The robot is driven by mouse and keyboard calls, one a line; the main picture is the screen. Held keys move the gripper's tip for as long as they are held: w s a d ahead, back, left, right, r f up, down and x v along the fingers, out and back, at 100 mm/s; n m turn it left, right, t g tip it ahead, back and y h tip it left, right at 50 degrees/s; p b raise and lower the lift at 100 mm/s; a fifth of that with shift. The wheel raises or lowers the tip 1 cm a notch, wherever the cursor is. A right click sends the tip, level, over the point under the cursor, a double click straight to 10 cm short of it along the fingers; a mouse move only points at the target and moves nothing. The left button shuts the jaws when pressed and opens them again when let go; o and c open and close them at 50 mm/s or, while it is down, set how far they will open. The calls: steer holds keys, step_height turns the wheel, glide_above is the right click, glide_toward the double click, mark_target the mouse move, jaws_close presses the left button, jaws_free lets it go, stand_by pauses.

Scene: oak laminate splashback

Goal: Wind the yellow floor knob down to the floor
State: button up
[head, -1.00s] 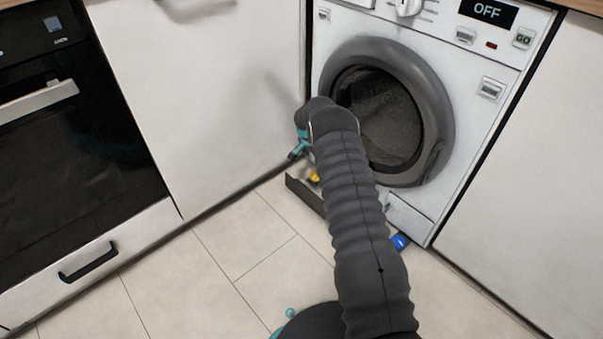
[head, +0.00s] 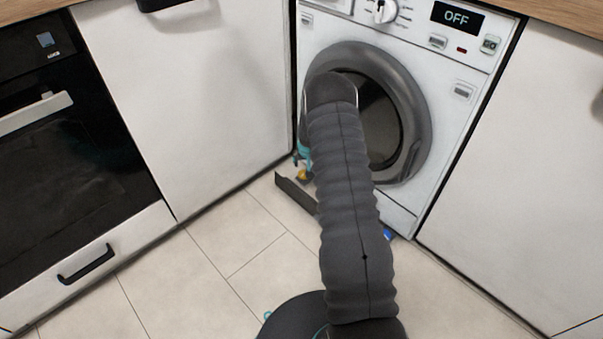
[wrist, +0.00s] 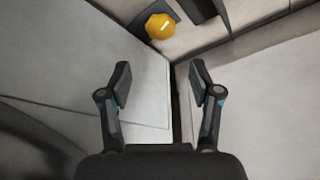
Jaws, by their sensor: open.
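The yellow floor knob (wrist: 160,27) shows in the wrist view as a round yellow disc with a pale bar mark, at the top, ahead of my gripper and a little left of centre. In the head view the yellow knob (head: 302,175) is a small patch low at the left front corner of the washing machine (head: 408,205), partly hidden by my arm. My gripper (wrist: 160,80) is open and empty, its two fingers apart, and does not touch the knob. In the head view my arm hides most of the gripper.
A dark strip (head: 297,192) juts out at the machine's foot near the yellow knob. A blue knob (head: 388,235) is at its right foot. White cabinet fronts (head: 185,100) stand on both sides, with an oven (head: 75,130) at left. The tiled floor (head: 215,260) in front is clear.

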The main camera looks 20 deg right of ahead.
mark_target(304, 174)
steer(key=b+x, duration=0.1)
steer(key=x, duration=1.2)
steer(key=shift+s, duration=0.1)
steer(key=shift+c, duration=0.2)
steer(key=c, duration=0.8)
steer(key=shift+d, duration=0.1)
steer(key=shift+c, duration=0.2)
